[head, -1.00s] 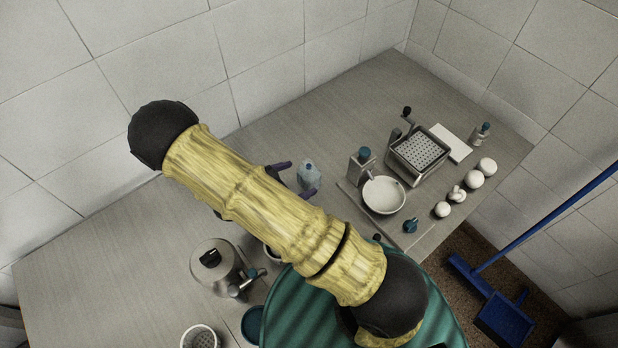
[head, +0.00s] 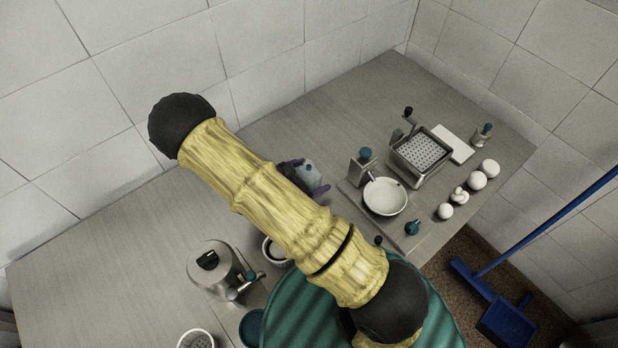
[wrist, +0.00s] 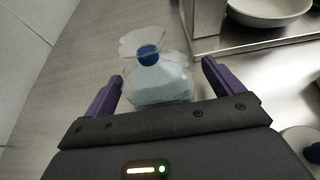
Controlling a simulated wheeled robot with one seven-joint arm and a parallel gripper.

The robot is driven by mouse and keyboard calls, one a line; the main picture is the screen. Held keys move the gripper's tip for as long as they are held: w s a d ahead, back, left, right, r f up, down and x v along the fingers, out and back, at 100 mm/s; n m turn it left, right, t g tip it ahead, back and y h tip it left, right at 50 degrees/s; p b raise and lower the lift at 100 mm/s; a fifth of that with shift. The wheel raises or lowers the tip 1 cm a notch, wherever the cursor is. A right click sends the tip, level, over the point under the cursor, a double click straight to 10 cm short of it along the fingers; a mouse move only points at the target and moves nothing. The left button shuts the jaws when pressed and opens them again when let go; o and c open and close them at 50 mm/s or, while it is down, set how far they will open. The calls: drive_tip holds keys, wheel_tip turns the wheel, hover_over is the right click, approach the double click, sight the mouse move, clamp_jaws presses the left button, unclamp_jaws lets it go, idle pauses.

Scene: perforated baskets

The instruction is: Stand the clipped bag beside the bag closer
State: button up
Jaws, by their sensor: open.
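The clipped bag (wrist: 165,85) is a pale, translucent bag with a dark blue round clip at its neck and a flared top. It stands on the counter and shows partly behind my arm in the head view (head: 311,174). My gripper (wrist: 161,70) is open, its purple fingers on either side of the bag. Gaps show beside the bag; I see no contact. A metal upright block with a teal knob (head: 362,163), possibly the bag closer, stands to the right of the bag. Its lower part shows in the wrist view (wrist: 208,17).
A white bowl (head: 385,197), a cranked device with a perforated basket (head: 421,150) and several white round items (head: 477,181) are to the right. A metal pot (head: 213,268) and a cup (head: 274,250) are nearer. The back counter is clear.

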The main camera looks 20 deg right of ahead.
sight(309, 164)
drive_tip(key=c, duration=1.2)
wheel_tip(309, 164, up, 10)
drive_tip(key=shift+r+b, duration=0.1)
drive_tip(key=shift+b, duration=0.6)
